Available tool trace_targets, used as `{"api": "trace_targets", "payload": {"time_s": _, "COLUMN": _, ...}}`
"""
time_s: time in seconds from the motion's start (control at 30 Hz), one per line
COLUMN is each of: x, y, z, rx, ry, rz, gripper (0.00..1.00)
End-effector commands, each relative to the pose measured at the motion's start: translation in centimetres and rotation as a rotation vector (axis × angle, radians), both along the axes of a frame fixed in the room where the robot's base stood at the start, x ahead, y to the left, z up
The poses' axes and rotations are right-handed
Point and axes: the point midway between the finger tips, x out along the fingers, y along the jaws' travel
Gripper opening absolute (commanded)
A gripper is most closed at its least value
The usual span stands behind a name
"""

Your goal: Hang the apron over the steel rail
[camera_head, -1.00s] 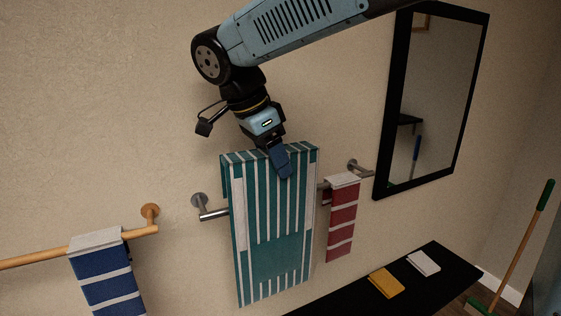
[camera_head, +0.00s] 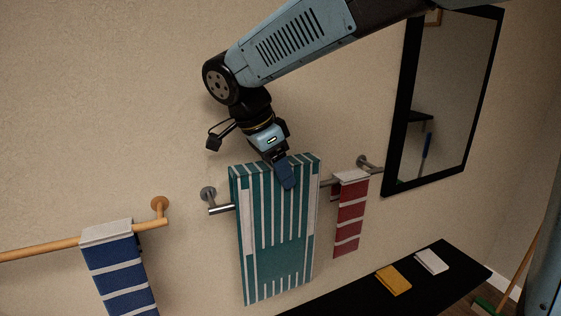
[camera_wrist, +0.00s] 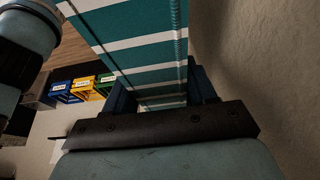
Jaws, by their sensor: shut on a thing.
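The apron (camera_head: 278,240), teal with white stripes, hangs from my gripper (camera_head: 285,175) in the head view. My gripper is shut on its folded top edge, pointing down. The steel rail (camera_head: 222,209) runs behind the apron's front, showing on both sides of it; the fold sits a little above rail height. The apron hides the rail's middle, so I cannot tell whether its rear part is behind the rail or whether the cloth touches it. In the wrist view the apron (camera_wrist: 145,45) stretches away between the fingers.
A red striped towel (camera_head: 349,215) hangs on the steel rail close right of the apron. A wooden rail (camera_head: 60,250) with a blue striped towel (camera_head: 120,270) is at left. A black-framed mirror (camera_head: 440,100) is at right. A black bench (camera_head: 350,300) holds yellow and white cloths.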

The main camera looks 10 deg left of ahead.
Motion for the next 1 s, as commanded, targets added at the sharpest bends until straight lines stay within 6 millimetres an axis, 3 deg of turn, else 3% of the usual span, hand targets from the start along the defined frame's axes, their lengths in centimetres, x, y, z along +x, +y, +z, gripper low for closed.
{"api": "trace_targets", "payload": {"time_s": 1.0, "x": 0.0, "y": -0.1, "z": -6.0, "rx": 0.000, "ry": 0.000, "rz": -0.002, "gripper": 0.00}}
